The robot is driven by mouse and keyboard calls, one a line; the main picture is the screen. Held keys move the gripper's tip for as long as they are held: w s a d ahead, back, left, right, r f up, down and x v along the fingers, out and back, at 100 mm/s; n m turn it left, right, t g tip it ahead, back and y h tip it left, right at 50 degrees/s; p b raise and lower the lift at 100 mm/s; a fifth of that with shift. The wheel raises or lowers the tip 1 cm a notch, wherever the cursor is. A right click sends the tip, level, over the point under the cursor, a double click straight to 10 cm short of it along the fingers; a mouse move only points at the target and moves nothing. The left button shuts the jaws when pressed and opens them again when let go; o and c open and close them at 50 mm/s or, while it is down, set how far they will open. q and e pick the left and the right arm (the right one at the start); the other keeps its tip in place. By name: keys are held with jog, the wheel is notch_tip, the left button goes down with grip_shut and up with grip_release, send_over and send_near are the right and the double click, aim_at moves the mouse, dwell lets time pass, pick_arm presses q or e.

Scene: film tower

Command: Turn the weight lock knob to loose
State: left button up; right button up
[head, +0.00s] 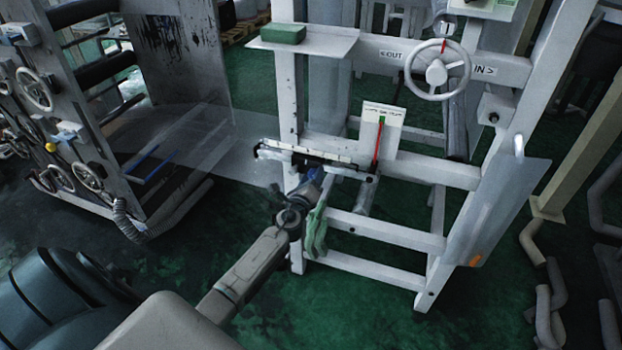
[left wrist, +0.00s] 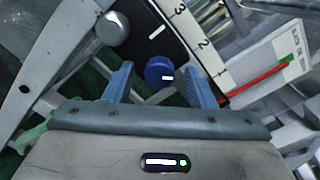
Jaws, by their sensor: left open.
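A round blue knob (left wrist: 159,69) shows in the left wrist view, on a black plate beside a white scale (left wrist: 207,62) numbered 1, 2, 3. A short white mark is on the knob's lower part. Another white mark lies on the plate above it. My left gripper (head: 309,184) is open at the frame's beam, in front of the scale bar (head: 322,159). In the left wrist view its two blue fingers stand either side of the knob, apart from it as seen. In the head view the knob cannot be told from the fingers. My right gripper is not in view.
A grey round knob (left wrist: 112,29) sits at the plate's left. A white card (head: 391,121) with a red pointer stands behind the beam. A handwheel (head: 437,70) is above, and a green glove (head: 315,230) hangs near my wrist. A valve rack (head: 100,100) stands left.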

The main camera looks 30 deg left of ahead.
pick_arm(q)
jog(key=shift+c, duration=0.4)
jog(key=c, duration=0.9)
